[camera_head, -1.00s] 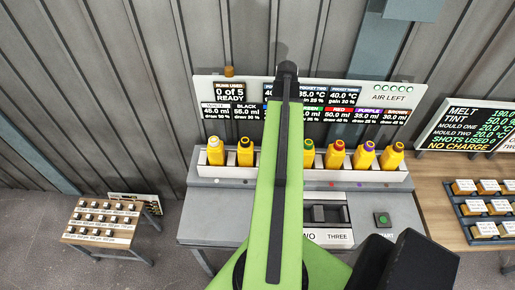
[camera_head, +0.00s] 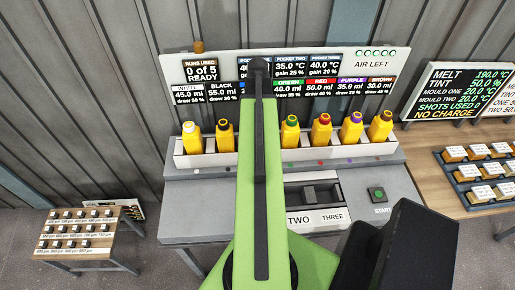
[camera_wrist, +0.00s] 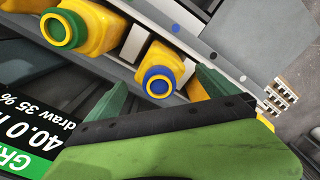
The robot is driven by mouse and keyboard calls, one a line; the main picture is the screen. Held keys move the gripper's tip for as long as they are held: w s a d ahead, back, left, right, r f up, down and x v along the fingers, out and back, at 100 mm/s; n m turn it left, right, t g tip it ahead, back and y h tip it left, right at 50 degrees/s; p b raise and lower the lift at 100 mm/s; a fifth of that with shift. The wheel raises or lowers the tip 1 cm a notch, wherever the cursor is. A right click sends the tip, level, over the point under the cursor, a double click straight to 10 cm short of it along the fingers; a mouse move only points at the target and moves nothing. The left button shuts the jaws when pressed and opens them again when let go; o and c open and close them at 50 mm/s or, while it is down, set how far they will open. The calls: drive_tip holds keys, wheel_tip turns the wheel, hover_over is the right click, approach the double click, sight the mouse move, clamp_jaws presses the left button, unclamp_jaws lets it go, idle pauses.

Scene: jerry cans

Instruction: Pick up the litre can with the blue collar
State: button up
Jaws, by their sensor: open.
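The can with the blue collar (camera_wrist: 159,80) is yellow and shows in the wrist view, its blue-ringed mouth facing the camera. In the head view it is hidden behind my green arm. My gripper (camera_wrist: 161,88) is open, with one dark green finger on each side of the blue collar in the picture. I cannot tell how far the fingertips are from the can. No can is held. The green-collared can (camera_wrist: 62,29) is to its upper left in the wrist view.
The cans stand in a white rack (camera_head: 330,156) on a grey bench. White (camera_head: 192,140), black (camera_head: 225,139), red (camera_head: 320,134), purple (camera_head: 351,131) and brown (camera_head: 380,128) collars show. A display panel (camera_head: 300,70) stands behind. A small table (camera_head: 90,238) is at left.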

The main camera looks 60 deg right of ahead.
drive_tip(key=shift+s+f, duration=0.1)
drive_tip(key=shift+f, duration=0.15)
wheel_tip(320, 180, down, 5)
drive_tip(key=b, duration=0.4)
drive_tip(key=shift+b, duration=0.4)
drive_tip(key=shift+c, duration=0.3)
